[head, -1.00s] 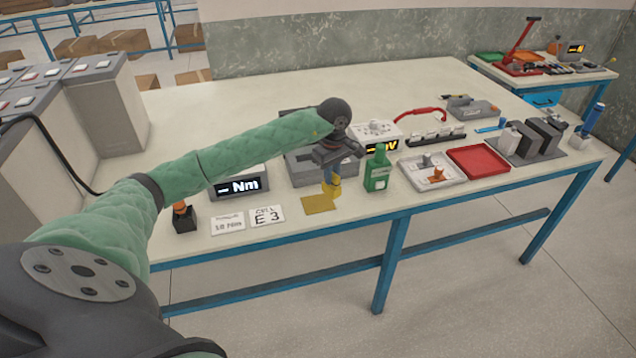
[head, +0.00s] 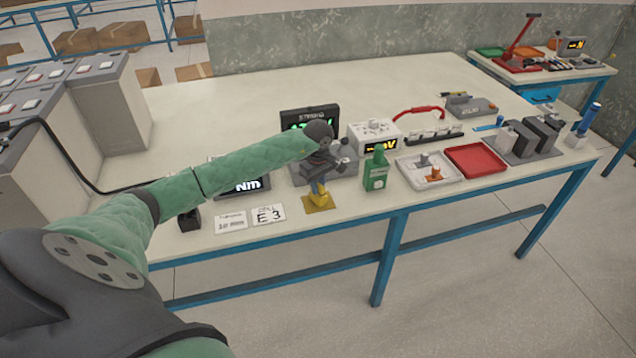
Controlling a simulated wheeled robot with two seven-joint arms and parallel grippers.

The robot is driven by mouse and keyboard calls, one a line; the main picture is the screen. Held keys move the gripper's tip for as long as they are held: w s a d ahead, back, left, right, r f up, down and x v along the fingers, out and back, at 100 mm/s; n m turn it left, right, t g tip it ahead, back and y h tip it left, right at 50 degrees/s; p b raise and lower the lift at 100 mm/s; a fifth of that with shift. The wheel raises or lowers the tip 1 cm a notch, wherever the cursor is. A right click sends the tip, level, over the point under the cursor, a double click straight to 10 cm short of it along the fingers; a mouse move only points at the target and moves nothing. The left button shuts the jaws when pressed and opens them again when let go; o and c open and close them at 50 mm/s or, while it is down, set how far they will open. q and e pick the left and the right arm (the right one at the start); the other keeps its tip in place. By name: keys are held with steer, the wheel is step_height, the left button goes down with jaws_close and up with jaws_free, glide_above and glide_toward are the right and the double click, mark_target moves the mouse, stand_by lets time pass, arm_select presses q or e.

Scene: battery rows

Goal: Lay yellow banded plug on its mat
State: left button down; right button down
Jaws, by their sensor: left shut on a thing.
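The yellow banded plug (head: 319,200) is at the lower end of my left gripper (head: 320,181), which is shut on it. The plug stands roughly upright over the small yellow mat (head: 331,205) near the front edge of the table. Its lower end appears at the mat; I cannot tell whether it is touching. The gripper and wrist hide the plug's upper part. My right gripper is not in view.
A green bottle (head: 376,168) stands close right of the mat. Cards (head: 268,214) lie to its left, and a grey box (head: 338,170) is behind. A white tray (head: 411,177) and red tray (head: 476,160) are farther right. The table's back left is clear.

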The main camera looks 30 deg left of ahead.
arm_select(q)
steer(key=shift+f, duration=0.1)
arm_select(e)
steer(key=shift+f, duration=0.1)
arm_select(q)
steer(key=shift+f, duration=0.1)
steer(key=c, duration=1.4)
jaws_free()
steer(key=shift+o, duration=0.2)
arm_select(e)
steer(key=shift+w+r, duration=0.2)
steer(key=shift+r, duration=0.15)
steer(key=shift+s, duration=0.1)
